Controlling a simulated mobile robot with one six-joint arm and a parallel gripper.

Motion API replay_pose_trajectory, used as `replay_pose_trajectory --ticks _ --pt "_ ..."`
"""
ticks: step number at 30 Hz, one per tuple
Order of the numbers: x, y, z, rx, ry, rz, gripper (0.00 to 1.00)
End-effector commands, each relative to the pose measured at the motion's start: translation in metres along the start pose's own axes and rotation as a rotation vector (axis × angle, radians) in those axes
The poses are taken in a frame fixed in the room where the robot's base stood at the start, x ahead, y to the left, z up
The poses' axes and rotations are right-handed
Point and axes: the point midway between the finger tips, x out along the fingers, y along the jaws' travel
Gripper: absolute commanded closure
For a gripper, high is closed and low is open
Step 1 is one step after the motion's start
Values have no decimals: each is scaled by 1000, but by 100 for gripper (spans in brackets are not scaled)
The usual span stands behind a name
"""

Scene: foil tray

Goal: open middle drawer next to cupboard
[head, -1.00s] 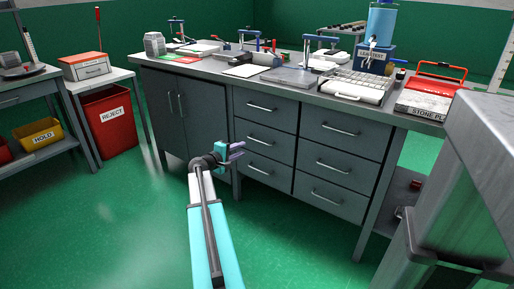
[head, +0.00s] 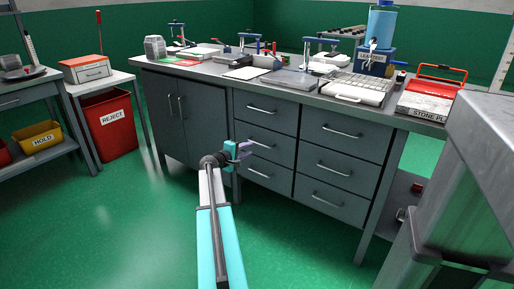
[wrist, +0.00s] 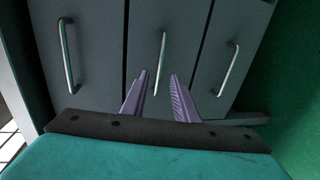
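The grey cupboard (head: 178,118) with two doors stands left of the drawers. Beside it is a column of three drawers; the middle drawer (head: 279,147) is shut, and its bar handle (head: 262,144) lies just right of my gripper (head: 246,149). In the wrist view the drawers appear turned sideways. There the middle drawer's handle (wrist: 161,58) shows between and beyond the two purple fingers of my gripper (wrist: 159,76). The fingers are apart with nothing held. I cannot tell whether they touch the handle.
A second column of drawers (head: 340,150) is to the right, all shut. The worktop (head: 215,68) carries clamps, trays and a blue dispenser (head: 380,35). A metal cabinet (head: 470,180) stands close at right. Green floor (head: 110,215) is clear at left.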

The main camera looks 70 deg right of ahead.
Motion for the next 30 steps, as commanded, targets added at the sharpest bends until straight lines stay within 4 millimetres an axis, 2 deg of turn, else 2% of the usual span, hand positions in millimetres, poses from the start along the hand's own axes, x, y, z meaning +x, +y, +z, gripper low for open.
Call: replay_pose_trajectory --ticks 3,15,21,30 --pt "17 -1 -1 0 -2 0 73" --pt "64 -1 -1 0 -1 0 73" --pt "78 0 0 0 -1 0 73" --pt "81 0 0 0 -1 0 73"
